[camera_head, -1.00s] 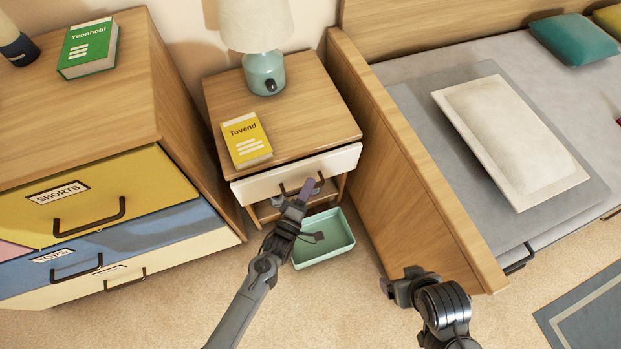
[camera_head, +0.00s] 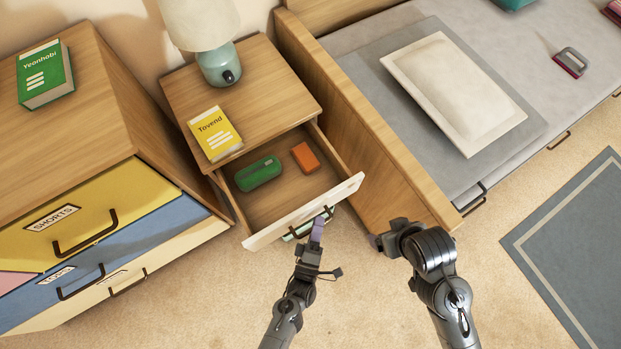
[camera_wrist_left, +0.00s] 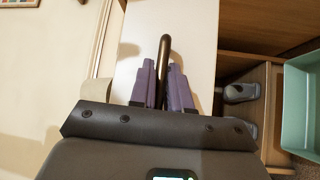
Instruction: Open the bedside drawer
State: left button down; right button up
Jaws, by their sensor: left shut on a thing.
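The bedside drawer (camera_head: 262,208) is pulled well out of the bedside table (camera_head: 252,92). Its cream front also shows in the left wrist view (camera_wrist_left: 204,38). A green case (camera_head: 258,173) and an orange box (camera_head: 305,157) lie inside it. My left gripper (camera_head: 318,228) is at the drawer front, shut on the dark bar handle (camera_wrist_left: 164,50). In the left wrist view the purple fingers stand on either side of the handle. My right gripper (camera_head: 383,242) is beside the bed's wooden end, away from the drawer; its finger gap is not clear.
A yellow book (camera_head: 215,133) and a teal lamp (camera_head: 218,64) stand on the bedside table. A dresser (camera_head: 75,215) is on the left and the bed (camera_head: 370,130) on the right. A green tray (camera_wrist_left: 303,105) is on the floor below the drawer. Carpet in front is clear.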

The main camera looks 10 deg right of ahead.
pick_arm(q)
jog(key=shift+s+d, duration=0.2)
jog(key=shift+s, duration=0.15)
jog(key=c, duration=1.2)
grip_release()
jog(key=shift+s, duration=0.1)
jog(key=p+v, duration=0.2)
jog(key=v, duration=0.8)
jog(key=shift+s+a, duration=0.15)
jog(key=shift+s, duration=0.15)
